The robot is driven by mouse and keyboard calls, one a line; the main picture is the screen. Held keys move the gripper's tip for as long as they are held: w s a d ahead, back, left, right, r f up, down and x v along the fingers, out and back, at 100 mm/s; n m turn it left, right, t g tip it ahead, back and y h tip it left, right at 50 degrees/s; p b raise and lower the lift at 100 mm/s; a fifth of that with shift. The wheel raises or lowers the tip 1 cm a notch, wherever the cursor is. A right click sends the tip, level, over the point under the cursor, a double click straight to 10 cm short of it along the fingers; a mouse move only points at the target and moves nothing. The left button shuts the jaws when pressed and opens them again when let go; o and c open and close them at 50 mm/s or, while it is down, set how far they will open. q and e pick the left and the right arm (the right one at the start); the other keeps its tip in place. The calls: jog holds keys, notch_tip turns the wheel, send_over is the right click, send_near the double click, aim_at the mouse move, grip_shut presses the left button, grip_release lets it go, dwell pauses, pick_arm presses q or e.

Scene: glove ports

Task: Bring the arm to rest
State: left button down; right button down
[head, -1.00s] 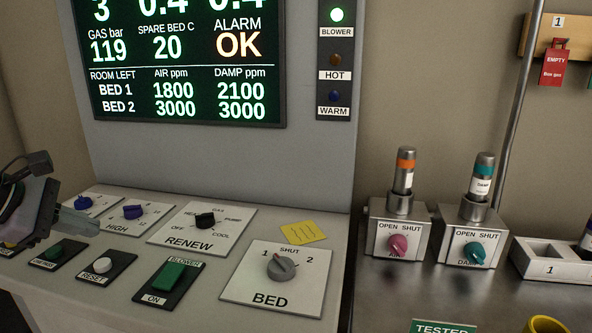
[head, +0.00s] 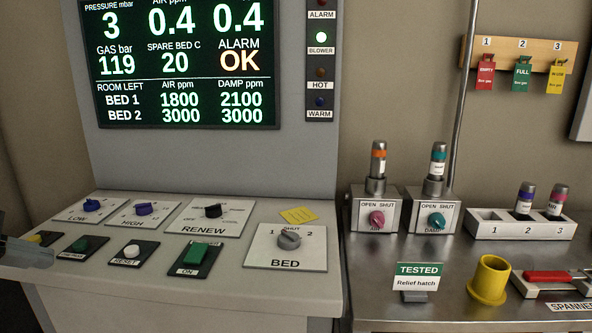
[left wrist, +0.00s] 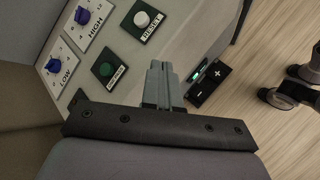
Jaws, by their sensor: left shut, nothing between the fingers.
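My left gripper (head: 28,254) is at the far left edge of the head view, beside the front left of the sloped control panel (head: 100,284). In the left wrist view its fingers (left wrist: 158,84) are together with nothing between them, over the panel's edge near the reset button (left wrist: 142,19) and a green button (left wrist: 105,69). Most of the left arm is outside the head view. My right gripper is not identifiable in these views.
The panel carries the LOW (head: 91,205), HIGH (head: 144,208), RENEW (head: 213,211) and BED (head: 289,239) knobs. The steel bench at right holds two valve blocks (head: 376,217), a numbered rack (head: 487,229), a yellow cup (head: 489,280) and a TESTED sign (head: 418,270). Wooden floor (left wrist: 265,70) lies beyond the panel edge.

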pick_arm(q)
jog(key=d+f+n+t+h+p, duration=0.2)
jog(key=d+f+n+t+h, duration=0.5)
jog(key=d+n, duration=0.95)
jog(key=s+d+f+n+g+y+p, duration=0.1)
jog(key=s+f+n+y, duration=0.4)
jog(key=f+n, duration=0.8)
jog(key=s+d+f+n+g+y+p, duration=0.1)
jog(key=s+f+n+y, duration=0.4)
jog(key=s+f+n, duration=0.6)
notch_tip(320, 180, down, 3)
jog(key=d+n+g, duration=0.1)
jog(key=n+g, duration=0.1)
jog(key=n, duration=0.5)
jog(key=shift+s+d+n, duration=0.15)
jog(key=shift+s+n, duration=0.2)
jog(key=shift+s, duration=0.05)
pick_arm(e)
jog(key=r, duration=0.1)
jog(key=d+r, duration=0.1)
jog(key=shift+s+d+r, duration=0.1)
jog(key=shift+r, duration=0.2)
pick_arm(q)
jog(key=shift+r, duration=0.1)
